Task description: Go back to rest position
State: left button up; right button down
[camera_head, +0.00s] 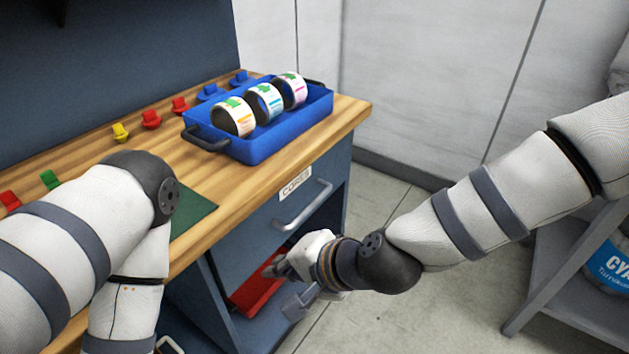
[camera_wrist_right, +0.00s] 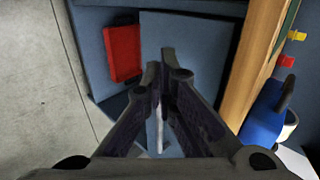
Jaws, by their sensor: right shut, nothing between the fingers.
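My right gripper (camera_head: 284,268) is shut and empty, in front of the blue bench cabinet, below the drawer labelled CORES (camera_head: 294,184). In the right wrist view its fingers (camera_wrist_right: 165,75) are together with nothing between them. My left arm comes in over the bench at the left, and its gripper is out of view. A blue tray (camera_head: 258,147) with label rolls (camera_head: 266,102) in it stands on the wooden bench (camera_head: 345,112).
A red bin (camera_head: 254,287) sits inside the open cabinet; it also shows in the right wrist view (camera_wrist_right: 123,54). Colored clips (camera_head: 151,119) line the back of the bench. A grey shelf (camera_head: 572,262) with a blue-labelled sack stands at right. The floor between is clear.

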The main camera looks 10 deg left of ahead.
jog(key=s+d+f+n+g+h, duration=0.2)
jog(key=s+d+f+g+h, duration=0.25)
jog(key=s+d+f, duration=1.25)
jog(key=s+d+n+g+h+p, duration=0.1)
jog(key=s+d+h, duration=0.3)
jog(key=s+d, duration=1.1)
jog(key=shift+s+d+r+n+g, duration=0.2)
jog(key=shift+d+r+n+g, duration=0.25)
jog(key=shift+n, duration=0.45)
jog(key=shift+d+f, duration=0.1)
